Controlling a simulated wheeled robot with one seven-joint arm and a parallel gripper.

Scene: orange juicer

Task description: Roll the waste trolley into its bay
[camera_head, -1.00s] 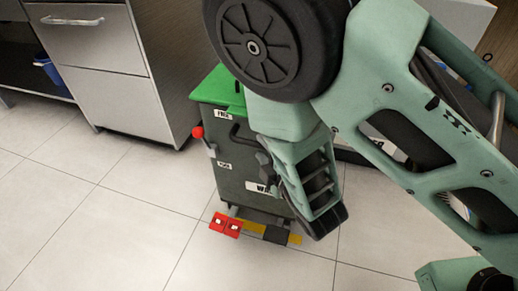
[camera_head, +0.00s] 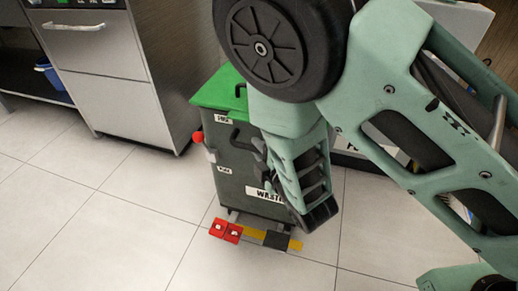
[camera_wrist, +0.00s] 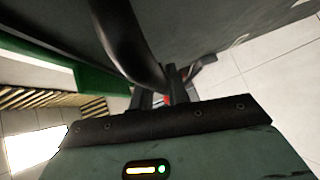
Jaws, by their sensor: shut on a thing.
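The waste trolley (camera_head: 238,182) is a dark green upright bin with a bright green lid (camera_head: 220,90) and a white "WASTE" label, partly covered by my arm. A lever with a red knob (camera_head: 197,137) is on its left side. In the wrist view the curved handle (camera_wrist: 130,45) runs down to my gripper (camera_wrist: 165,97), beside the bin wall. The exact grip is partly hidden.
A steel cabinet (camera_head: 115,80) with a bar handle stands to the left, close behind the trolley. A blue container (camera_head: 48,73) is on a low shelf at far left. A pale counter is partly hidden behind my arm on the right. The tiled floor (camera_head: 110,220) in front is clear.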

